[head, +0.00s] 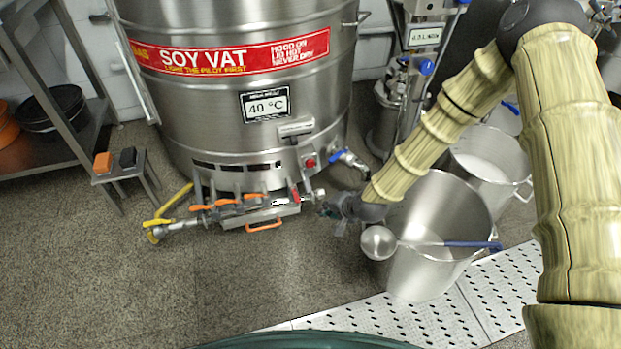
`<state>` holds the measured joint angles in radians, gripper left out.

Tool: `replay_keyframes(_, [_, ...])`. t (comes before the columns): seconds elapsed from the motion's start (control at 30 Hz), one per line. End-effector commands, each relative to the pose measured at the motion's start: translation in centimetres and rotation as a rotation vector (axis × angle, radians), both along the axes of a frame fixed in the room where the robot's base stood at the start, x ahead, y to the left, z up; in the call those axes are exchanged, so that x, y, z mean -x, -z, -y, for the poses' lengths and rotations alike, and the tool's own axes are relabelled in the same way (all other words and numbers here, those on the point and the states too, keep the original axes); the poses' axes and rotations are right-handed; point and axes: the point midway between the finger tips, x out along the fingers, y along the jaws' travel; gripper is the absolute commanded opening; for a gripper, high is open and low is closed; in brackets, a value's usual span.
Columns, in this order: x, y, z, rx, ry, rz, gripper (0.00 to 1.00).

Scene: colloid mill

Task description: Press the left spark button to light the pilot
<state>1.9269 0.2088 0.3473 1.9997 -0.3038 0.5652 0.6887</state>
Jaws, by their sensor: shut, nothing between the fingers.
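The steel soy vat (215,110) stands at the back, with a red SOY VAT banner and a 40 °C sign. Low on its front is a burner assembly (250,212) with orange handles. A small red button (310,162) sits on a box at the vat's lower right. A second small red part (295,195) is at the right end of the burner assembly. I cannot tell which is the left spark button; no flame is visible. My gripper (334,213) is shut and empty, just right of the burner assembly and apart from both red parts. Its fingertips are small and dark.
A steel pot (425,275) with a blue-handled ladle (380,242) stands under my arm. Another pot (487,160) is behind it. A yellow-handled valve (155,230) juts out left of the burner. A small stand (122,175) is further left. The left foreground floor is clear.

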Motion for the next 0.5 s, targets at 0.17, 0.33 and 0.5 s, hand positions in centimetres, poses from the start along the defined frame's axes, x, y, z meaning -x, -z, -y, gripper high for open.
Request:
replay_keyframes(0.17, [-3.9, 1.3, -1.3, -0.067, 0.039, 0.036, 0.00])
replay_keyframes(0.33, [-5.9, 0.9, -2.0, -0.105, 0.058, 0.054, 0.00])
replay_keyframes(0.5, [-6.6, 0.6, -2.2, -0.115, 0.065, 0.059, 0.00])
